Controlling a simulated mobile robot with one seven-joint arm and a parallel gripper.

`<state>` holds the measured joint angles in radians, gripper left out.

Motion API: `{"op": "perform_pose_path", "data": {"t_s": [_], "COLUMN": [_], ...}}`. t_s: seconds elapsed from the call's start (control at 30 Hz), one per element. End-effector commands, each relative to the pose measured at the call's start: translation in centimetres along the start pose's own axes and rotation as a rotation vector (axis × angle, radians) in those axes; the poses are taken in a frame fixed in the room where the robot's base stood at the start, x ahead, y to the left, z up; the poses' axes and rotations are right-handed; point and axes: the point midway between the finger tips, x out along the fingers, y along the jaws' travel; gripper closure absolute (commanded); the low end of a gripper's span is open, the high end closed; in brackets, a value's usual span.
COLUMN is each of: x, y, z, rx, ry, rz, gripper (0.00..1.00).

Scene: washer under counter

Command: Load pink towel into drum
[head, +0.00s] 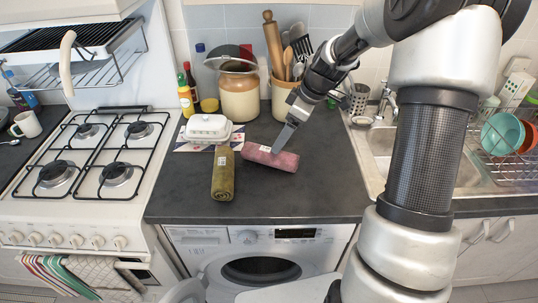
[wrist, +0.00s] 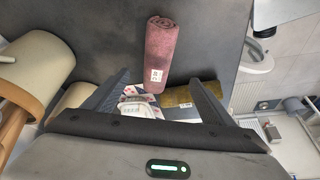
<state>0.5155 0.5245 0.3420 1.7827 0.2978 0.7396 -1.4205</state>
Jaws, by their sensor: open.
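The pink towel (head: 271,158) is rolled up and lies on the dark counter above the washer. It also shows in the wrist view (wrist: 164,50), with a small white label at its near end. My gripper (head: 280,146) is over the towel in the head view; whether it touches is unclear. In the wrist view my gripper (wrist: 160,82) is open, with its fingers apart on either side of the towel's near end and nothing held. The washer (head: 262,262) stands under the counter. Its round door (head: 262,270) looks dark; the drum inside is not clearly visible.
A rolled olive towel (head: 222,174) lies left of the pink one. A white butter dish (head: 208,128), a lidded crock (head: 239,95) and a utensil pot (head: 284,98) stand behind. The gas stove (head: 95,165) is left, the sink (head: 400,150) right. The counter's front is clear.

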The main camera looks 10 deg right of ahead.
Motion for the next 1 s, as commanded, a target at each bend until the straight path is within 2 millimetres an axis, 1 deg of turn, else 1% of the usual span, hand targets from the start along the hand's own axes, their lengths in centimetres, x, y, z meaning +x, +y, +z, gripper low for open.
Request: {"op": "perform_pose_path", "data": {"t_s": [0.03,0.1,0.2,0.3,0.4,0.57,0.83,1.0], "x": [1.2,2.8,4.7,6.3,7.2,8.1,12.0,12.7], "y": [-0.1,-0.1,-0.1,-0.1,0.0,0.0,0.3,0.4], "z": [0.0,0.0,0.0,0.0,0.0,-0.1,-0.2,-0.2], "rx": [0.0,0.0,0.001,0.001,0.001,0.001,0.001,0.002], "ry": [-0.001,-0.002,-0.002,-0.002,-0.002,-0.002,-0.002,-0.002], "rz": [-0.006,-0.005,-0.004,-0.003,0.0,-0.002,-0.002,0.001], "gripper": [0.23,0.23,0.23,0.23,0.23,0.23,0.23,0.23]}}
